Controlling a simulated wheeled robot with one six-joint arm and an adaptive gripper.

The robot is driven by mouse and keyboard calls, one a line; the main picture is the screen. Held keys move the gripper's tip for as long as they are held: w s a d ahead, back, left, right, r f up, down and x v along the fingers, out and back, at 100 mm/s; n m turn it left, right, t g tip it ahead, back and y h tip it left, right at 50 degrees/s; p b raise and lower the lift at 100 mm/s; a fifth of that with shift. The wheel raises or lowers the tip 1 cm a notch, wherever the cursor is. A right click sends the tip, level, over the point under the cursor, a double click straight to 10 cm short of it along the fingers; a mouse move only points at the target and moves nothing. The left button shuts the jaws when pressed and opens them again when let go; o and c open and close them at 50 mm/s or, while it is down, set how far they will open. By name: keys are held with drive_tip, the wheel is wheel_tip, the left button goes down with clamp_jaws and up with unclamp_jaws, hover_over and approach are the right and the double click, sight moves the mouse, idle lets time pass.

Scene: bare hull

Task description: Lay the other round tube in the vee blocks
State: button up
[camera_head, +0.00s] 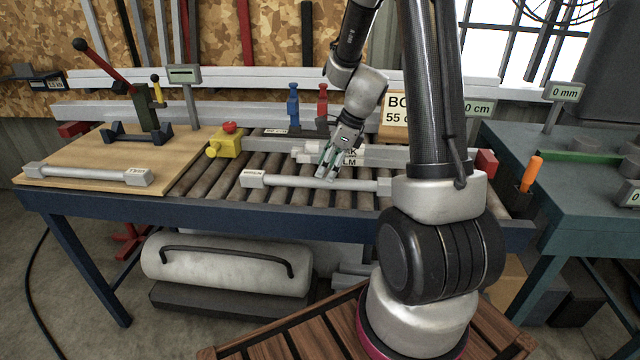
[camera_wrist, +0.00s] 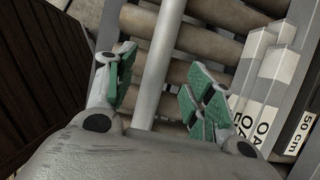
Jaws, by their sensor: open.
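A pale round tube (camera_head: 315,182) with blocky grey ends lies across the roller conveyor. In the wrist view the tube (camera_wrist: 160,60) runs between my open fingers. My gripper (camera_head: 328,172) is at the tube, right of its middle; green finger pads show on both sides, and I cannot tell whether they touch it. A second round tube (camera_head: 90,174) with similar ends lies along the front of the wooden board. Dark blue notched blocks (camera_head: 113,133), seemingly the vee blocks, stand farther back on that board below a red-handled clamp. I see nothing lying in their notches.
A yellow block with a red knob (camera_head: 227,142) stands between board and rollers. Square bars (camera_head: 375,155) with labels lie behind the tube, close to my gripper; in the wrist view labelled bars (camera_wrist: 270,75) are right of the fingers. Blue and red clamps (camera_head: 293,108) stand farther back.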

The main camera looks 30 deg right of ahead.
sight(320, 183)
drive_tip(key=x, duration=0.4)
drive_tip(key=shift+a+f, duration=0.1)
drive_tip(key=shift+f, duration=0.2)
clamp_jaws()
